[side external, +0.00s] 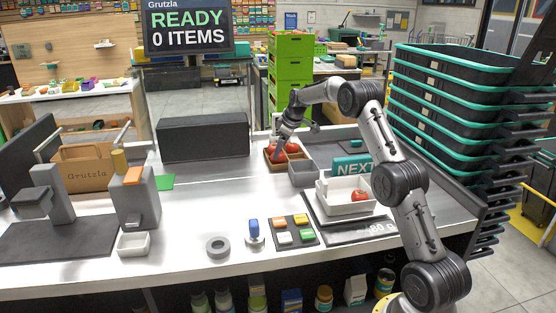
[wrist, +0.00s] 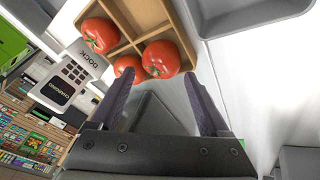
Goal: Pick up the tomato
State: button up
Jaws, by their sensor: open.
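Several red tomatoes are in view. In the wrist view, one tomato (wrist: 161,59) lies ahead of the space between my fingertips, a second tomato (wrist: 127,68) is beside it near the left finger, and a third tomato (wrist: 100,35) is farther left. They sit in a divided wooden box (wrist: 183,38), which also shows in the side view (side external: 299,156). My gripper (wrist: 158,82) is open with nothing between its fingers. In the side view my gripper (side external: 279,151) is at the box, partly covering the tomatoes. Another tomato (side external: 359,195) sits in a white tray (side external: 345,208).
A grey bin (side external: 303,175) stands just in front of the wooden box. A NEXT sign (side external: 352,167) stands behind the white tray. Stacked black baskets (side external: 450,110) rise at the right.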

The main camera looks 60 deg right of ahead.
jog(key=shift+s+x, duration=0.2)
jog(key=shift+x, duration=2.35)
jog(key=shift+a+f, duration=0.1)
jog(key=shift+f, duration=0.1)
jog(key=shift+c, duration=0.3)
jog(key=shift+f, duration=0.1)
jog(key=c, duration=1)
